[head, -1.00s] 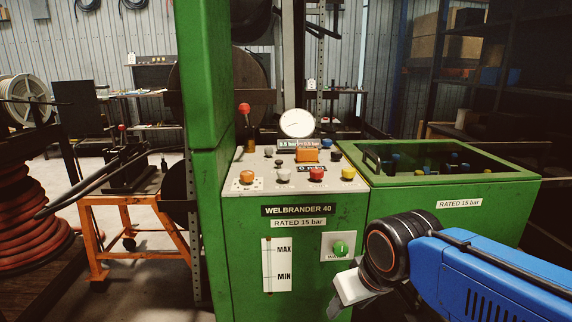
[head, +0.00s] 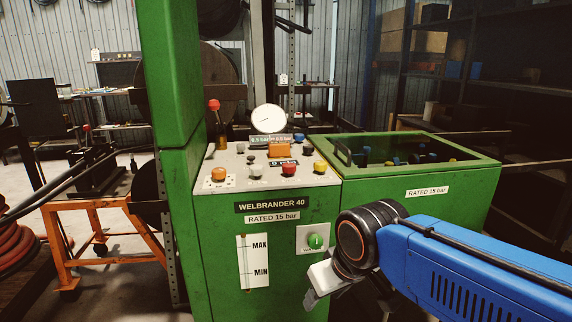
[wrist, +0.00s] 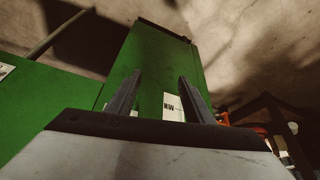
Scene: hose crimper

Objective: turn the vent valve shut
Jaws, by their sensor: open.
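A green round knob (head: 315,241) sits on a small white plate on the front of the green hose crimper (head: 222,268). The lettering under it is too small to read, so I cannot tell whether it is the vent valve. My gripper (head: 312,299) is low in front of the crimper, just below that plate in the picture, and looks apart from the knob. In the wrist view its two dark fingers (wrist: 159,76) are spread and empty. Green panels and part of a white label (wrist: 173,106) show past them; no knob shows there.
The sloping panel above carries an orange knob (head: 218,174), a red knob (head: 289,169), a yellow knob (head: 320,167), a red-tipped lever (head: 213,105) and a round gauge (head: 268,119). An orange stand (head: 70,275) is at left.

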